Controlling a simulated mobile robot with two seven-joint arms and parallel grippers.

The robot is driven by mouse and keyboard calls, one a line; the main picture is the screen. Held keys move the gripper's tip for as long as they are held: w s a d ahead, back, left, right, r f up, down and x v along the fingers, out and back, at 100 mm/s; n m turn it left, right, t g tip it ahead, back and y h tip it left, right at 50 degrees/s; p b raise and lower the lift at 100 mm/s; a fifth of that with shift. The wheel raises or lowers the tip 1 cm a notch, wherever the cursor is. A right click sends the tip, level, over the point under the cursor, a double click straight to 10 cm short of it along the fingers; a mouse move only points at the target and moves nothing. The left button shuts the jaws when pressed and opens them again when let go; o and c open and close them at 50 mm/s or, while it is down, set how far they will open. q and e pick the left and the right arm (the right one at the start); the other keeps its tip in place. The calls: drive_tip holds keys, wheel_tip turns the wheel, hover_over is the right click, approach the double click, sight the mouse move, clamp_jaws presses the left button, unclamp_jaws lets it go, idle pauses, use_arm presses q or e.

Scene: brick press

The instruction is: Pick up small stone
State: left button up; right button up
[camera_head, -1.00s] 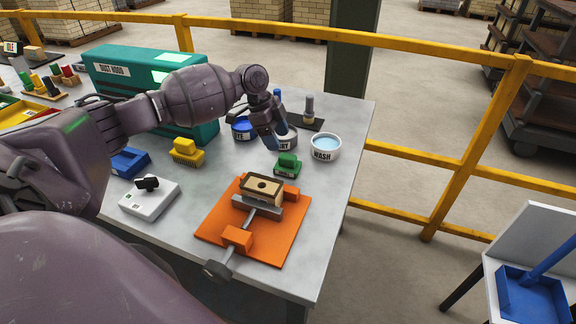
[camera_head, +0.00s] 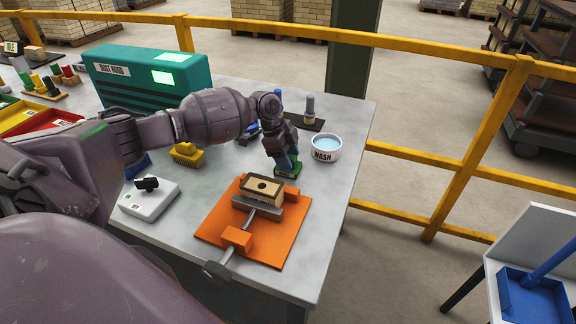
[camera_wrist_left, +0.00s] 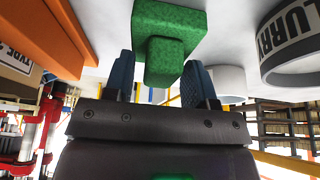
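A small green block with a raised grip (camera_head: 288,171), the likeliest match for the small stone, lies on the grey table behind the orange fixture. In the left wrist view its speckled base (camera_wrist_left: 170,18) and narrower grip show at the top centre. My left gripper (camera_head: 286,160) is right over it and hides part of it. In the left wrist view its two blue fingers (camera_wrist_left: 160,75) stand apart, one on each side of the narrower grip, with a gap visible at each side. My right gripper is not in view.
An orange plate (camera_head: 270,245) with a clamp holding a tan brick (camera_head: 263,186) lies just in front. The WASH bowl (camera_head: 326,150) stands close by at right; a SLURRY bowl (camera_wrist_left: 290,48) shows in the wrist view. A yellow brush (camera_head: 187,155) and white box (camera_head: 150,200) lie left.

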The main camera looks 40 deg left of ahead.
use_arm(q)
clamp_jaws()
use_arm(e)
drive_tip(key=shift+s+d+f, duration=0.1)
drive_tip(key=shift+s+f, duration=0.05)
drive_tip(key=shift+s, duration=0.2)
use_arm(q)
drive_tip(key=shift+r, duration=0.15)
drive_tip(key=shift+r, duration=0.25)
wheel_tip(320, 180, up, 19)
drive_tip(key=p, duration=0.1)
drive_tip(key=shift+r, duration=0.2)
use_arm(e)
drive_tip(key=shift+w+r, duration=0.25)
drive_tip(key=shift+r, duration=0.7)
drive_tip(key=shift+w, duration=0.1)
